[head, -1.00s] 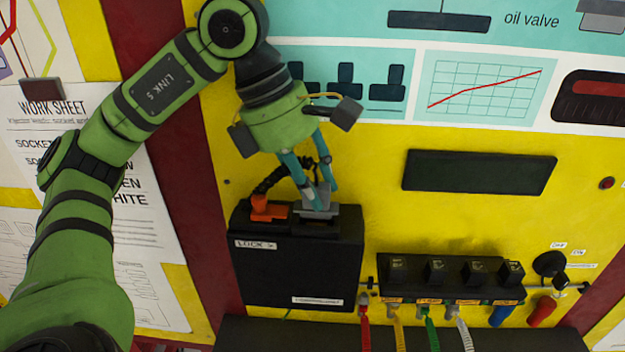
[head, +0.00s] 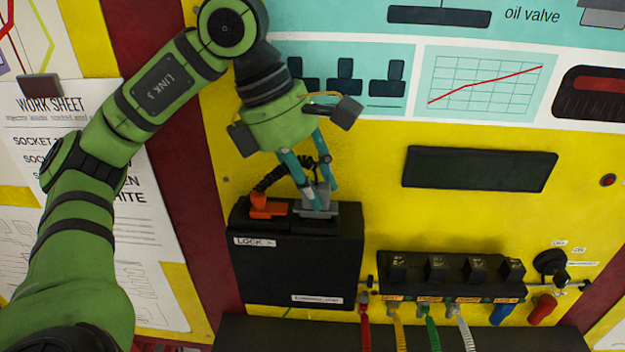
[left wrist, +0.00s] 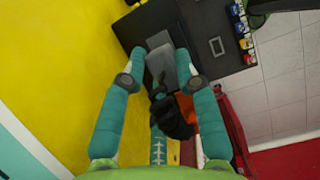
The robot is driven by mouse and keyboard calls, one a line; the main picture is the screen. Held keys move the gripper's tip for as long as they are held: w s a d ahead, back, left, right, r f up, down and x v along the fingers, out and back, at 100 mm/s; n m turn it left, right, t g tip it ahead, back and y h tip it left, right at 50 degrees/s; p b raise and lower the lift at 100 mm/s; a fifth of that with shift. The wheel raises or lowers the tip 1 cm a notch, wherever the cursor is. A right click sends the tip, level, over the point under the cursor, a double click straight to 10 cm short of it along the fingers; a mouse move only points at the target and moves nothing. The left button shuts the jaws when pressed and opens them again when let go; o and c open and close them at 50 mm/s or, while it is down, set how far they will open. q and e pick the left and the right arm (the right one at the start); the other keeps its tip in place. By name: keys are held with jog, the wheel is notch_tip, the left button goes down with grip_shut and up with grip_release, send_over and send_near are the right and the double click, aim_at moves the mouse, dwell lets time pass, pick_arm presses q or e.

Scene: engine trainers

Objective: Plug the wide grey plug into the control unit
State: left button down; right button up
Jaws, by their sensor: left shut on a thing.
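The control unit (head: 295,265) is a black box fixed low on the yellow panel, with a "LOCK >" label on its front. The wide grey plug (head: 317,201) is at the right part of the unit's top, at a socket there; I cannot tell how deep it sits. My left gripper (head: 318,190) comes down from above and is shut on the plug. In the left wrist view the grey plug (left wrist: 162,62) shows between the fingertips, against the black unit (left wrist: 212,45). An orange lever (head: 268,207) stands left of the plug. My right gripper is not in view.
A black corrugated cable (head: 270,180) runs behind the gripper. A black rack (head: 450,280) with several coloured plugs and leads is at the right. A dark ledge (head: 300,335) lies below the unit. The yellow panel (head: 380,225) between is clear.

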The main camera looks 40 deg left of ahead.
pick_arm(q)
jog(key=shift+f+b, duration=0.6)
jog(key=shift+f, duration=0.05)
jog(key=c, duration=1.2)
grip_release()
jog(key=shift+o, duration=0.2)
jog(key=shift+r, duration=0.15)
jog(key=shift+p+v, duration=1.95)
jog(key=shift+v, duration=0.7)
jog(key=shift+d+r, duration=0.1)
jog(key=shift+r, duration=0.05)
jog(key=shift+r+p, duration=0.6)
jog(key=o, duration=0.6)
jog(key=shift+c, duration=0.2)
